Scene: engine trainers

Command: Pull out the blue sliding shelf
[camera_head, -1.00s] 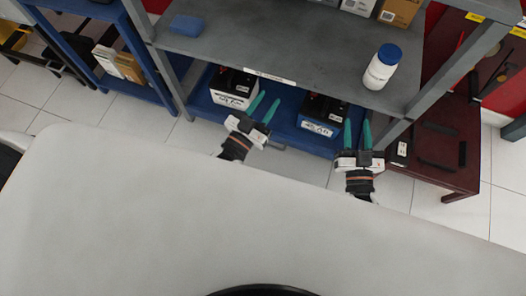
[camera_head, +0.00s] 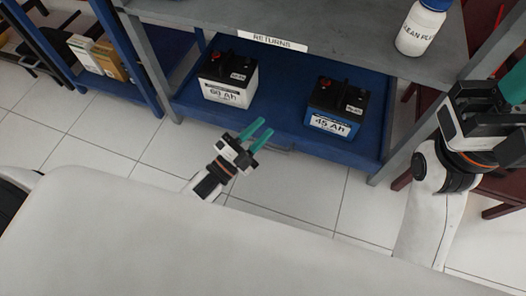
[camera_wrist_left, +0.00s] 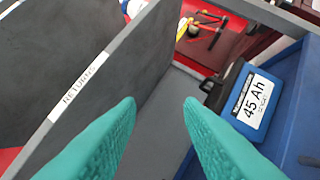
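The blue sliding shelf (camera_head: 278,108) is the low level of the grey rack in the head view, under a grey shelf labelled RETURNS. My left gripper (camera_head: 264,130) is open and empty, just in front of the shelf's front edge near the handle. In the left wrist view its fingers (camera_wrist_left: 160,103) are apart, with the blue shelf (camera_wrist_left: 302,118) at right. My right gripper (camera_head: 510,85) is partly cut off at the right edge.
The grey upper shelf (camera_head: 350,45) overhangs the blue one and bears a white bottle (camera_head: 420,30). A grey post stands at right, beside dark red furniture. A blue rack with boxes (camera_head: 98,58) is at left. Tiled floor (camera_head: 310,180) is clear in front.

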